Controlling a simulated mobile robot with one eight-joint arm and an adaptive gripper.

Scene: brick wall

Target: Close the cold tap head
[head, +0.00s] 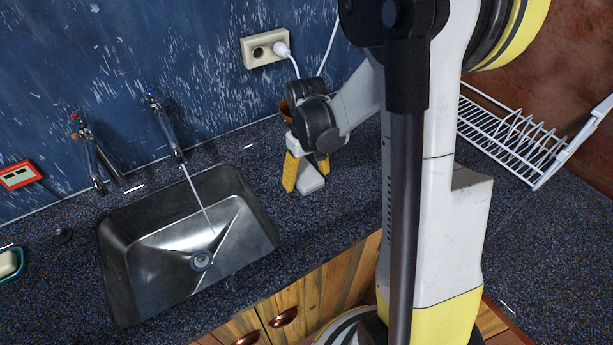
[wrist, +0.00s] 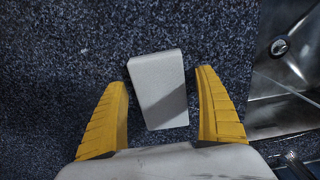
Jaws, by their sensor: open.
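The cold tap (head: 166,125) stands behind the sink, with a blue mark on its head (head: 151,94). A thin stream of water runs from its spout into the sink. My gripper (head: 306,178) is open, with yellow fingers pointing down over the counter, right of the sink and well apart from the tap. In the wrist view my gripper (wrist: 162,78) has its fingers on either side of a pale grey block (wrist: 158,92). The cold tap head is not clearly seen in the wrist view.
The steel sink (head: 120,262) lies in the dark speckled counter. A second tap (head: 90,155) with a red mark stands left of the cold one. A wall socket (head: 262,50) with a plug is behind my gripper. A white dish rack (head: 505,140) stands at the right.

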